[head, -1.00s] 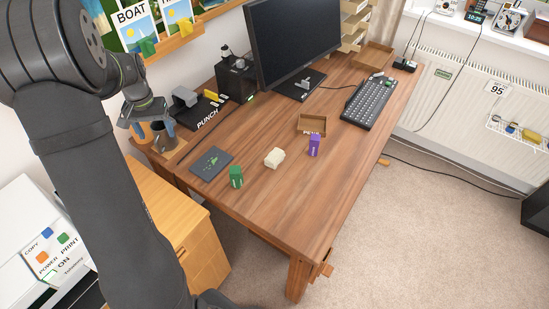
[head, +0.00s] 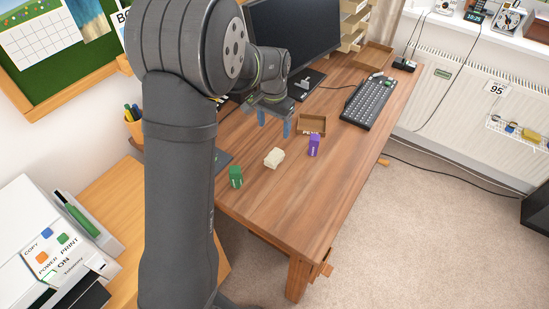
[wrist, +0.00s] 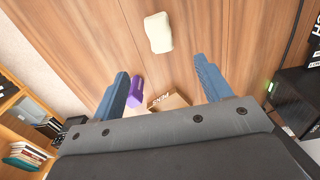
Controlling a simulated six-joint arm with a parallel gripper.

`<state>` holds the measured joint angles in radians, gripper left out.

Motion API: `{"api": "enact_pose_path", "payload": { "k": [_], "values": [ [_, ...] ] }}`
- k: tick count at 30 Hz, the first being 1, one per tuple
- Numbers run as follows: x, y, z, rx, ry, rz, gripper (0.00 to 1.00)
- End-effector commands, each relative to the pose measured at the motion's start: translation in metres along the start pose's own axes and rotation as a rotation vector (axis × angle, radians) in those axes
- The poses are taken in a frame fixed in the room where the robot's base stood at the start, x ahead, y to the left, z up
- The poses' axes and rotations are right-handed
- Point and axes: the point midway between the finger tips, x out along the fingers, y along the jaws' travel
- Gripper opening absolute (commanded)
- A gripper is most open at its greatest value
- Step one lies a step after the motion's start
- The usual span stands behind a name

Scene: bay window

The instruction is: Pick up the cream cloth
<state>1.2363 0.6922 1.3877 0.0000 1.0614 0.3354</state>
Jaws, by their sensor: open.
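The cream cloth (head: 274,158) is a small folded bundle on the wooden desk, between a green block (head: 236,177) and a purple block (head: 314,145). It also shows in the wrist view (wrist: 158,33), beyond the fingertips near the top of the picture. My gripper (head: 273,127) is above the desk, behind the cloth in the head view and apart from it. Its two blue fingers are spread and nothing is between them; the wrist view shows the same open gap (wrist: 160,78).
A small cardboard tray (head: 312,124) marked PENS stands close to the purple block. A monitor (head: 290,40) and a keyboard (head: 369,101) are farther back. A dark mat (head: 222,160) is partly hidden by my arm. The desk's front right is clear.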

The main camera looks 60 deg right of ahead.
Motion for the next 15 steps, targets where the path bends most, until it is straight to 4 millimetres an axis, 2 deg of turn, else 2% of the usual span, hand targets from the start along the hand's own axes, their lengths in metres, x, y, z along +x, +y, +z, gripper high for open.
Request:
{"api": "enact_pose_path", "payload": {
  "k": [3, 9, 15],
  "values": [
    [0.029, 0.0, 0.001, -0.001, -0.006, 0.002, 0.71],
    [0.07, 0.0, 0.001, -0.001, -0.004, 0.001, 0.71],
    [0.09, 0.0, 0.001, -0.002, -0.002, 0.001, 0.71]
  ]
}}
